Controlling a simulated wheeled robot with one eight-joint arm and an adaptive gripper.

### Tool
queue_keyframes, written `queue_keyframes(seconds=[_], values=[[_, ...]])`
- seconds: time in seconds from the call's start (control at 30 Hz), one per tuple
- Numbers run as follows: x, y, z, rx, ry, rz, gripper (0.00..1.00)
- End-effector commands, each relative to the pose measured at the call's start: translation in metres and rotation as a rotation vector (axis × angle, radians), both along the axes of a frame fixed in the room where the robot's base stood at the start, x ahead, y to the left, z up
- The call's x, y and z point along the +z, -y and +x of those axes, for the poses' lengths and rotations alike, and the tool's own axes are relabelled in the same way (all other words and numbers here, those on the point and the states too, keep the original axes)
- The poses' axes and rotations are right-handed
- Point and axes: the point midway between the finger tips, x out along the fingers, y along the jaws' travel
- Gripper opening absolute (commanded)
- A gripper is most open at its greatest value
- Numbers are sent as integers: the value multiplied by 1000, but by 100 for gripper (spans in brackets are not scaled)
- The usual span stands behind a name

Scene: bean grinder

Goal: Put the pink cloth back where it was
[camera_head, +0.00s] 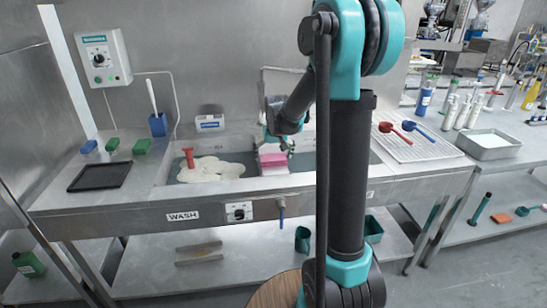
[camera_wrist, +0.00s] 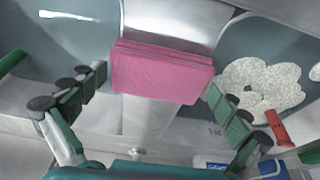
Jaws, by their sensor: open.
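The pink cloth (camera_head: 272,158) lies folded on the metal divider between the two basins of the wash sink. It also shows in the wrist view (camera_wrist: 162,72), as a folded block draped over the divider. My gripper (camera_head: 279,141) is over the sink just above the cloth. In the wrist view my gripper (camera_wrist: 157,84) is open and empty, with one finger on either side of the cloth. I cannot tell whether the fingers touch it. My arm hides part of the right basin in the head view.
The left basin holds pale foam (camera_head: 212,170) with a red-handled tool (camera_head: 189,157). A rack with red (camera_head: 386,128) and blue (camera_head: 411,127) scoops lies at the right.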

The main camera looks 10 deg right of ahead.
Motion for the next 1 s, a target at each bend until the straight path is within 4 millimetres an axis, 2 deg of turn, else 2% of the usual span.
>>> queue_keyframes(seconds=[0.17,0.27,0.6,0.73,0.9,1.0], values=[[6,0,-1,0,0,0,100],[17,0,-5,0,0,0,100],[80,0,-24,0,0,0,100],[100,0,-30,0,0,0,100],[114,0,-35,0,0,0,100],[111,3,-45,-1,2,0,100]])
